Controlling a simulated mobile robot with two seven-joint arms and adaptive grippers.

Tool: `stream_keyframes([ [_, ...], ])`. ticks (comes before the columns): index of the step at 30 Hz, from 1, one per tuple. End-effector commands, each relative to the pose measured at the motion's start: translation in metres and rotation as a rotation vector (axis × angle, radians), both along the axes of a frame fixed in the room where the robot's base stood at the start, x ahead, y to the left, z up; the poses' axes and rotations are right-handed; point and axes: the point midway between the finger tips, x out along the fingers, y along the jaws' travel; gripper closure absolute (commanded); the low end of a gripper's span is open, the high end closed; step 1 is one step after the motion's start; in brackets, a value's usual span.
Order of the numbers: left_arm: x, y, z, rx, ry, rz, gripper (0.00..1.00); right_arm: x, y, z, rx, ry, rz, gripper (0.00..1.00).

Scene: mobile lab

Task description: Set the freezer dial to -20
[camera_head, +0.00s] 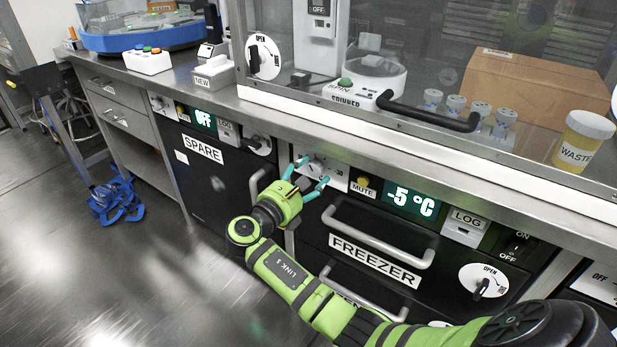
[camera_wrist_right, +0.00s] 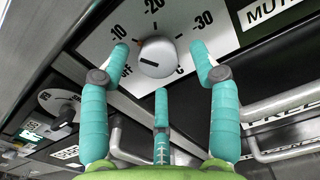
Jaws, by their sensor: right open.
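The freezer dial, a round white knob (camera_wrist_right: 157,57), shows in the right wrist view on a white scale plate (camera_wrist_right: 100,52) marked OFF, -10, -20 and -30. An orange mark at the knob's upper left edge lies between -10 and -20, and a short dark bar shows on its face. My right gripper (camera_wrist_right: 160,47) is open, with a teal finger on each side of the knob and a third below. Contact is unclear. In the head view my right gripper (camera_head: 313,172) is at the dial panel. The freezer display (camera_head: 411,201) reads -5 °C. My left gripper is out of view.
The freezer drawer handle (camera_head: 378,232) sticks out below the panel. The MUTE button (camera_head: 363,181) is right of the dial. The SPARE unit (camera_head: 203,150) is to the left. The steel counter edge (camera_head: 400,165) overhangs above.

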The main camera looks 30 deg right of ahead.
Motion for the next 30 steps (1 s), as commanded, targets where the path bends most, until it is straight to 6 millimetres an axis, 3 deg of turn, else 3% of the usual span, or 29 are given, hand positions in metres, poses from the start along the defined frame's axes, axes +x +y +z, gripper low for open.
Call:
stream_keyframes([
  [11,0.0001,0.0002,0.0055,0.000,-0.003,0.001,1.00,0.0041,-0.0100,-0.0004,0.001,0.000,0.001,0.38],
  [12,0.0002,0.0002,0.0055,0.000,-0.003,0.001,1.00,0.0041,-0.0100,-0.0004,0.001,0.000,0.001,0.42],
  [16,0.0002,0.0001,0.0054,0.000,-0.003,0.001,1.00,0.0041,-0.0099,-0.0007,0.002,0.001,0.001,0.93],
  [30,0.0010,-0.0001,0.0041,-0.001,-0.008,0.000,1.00,0.0037,-0.0097,-0.0025,0.028,-0.048,0.000,0.94],
])
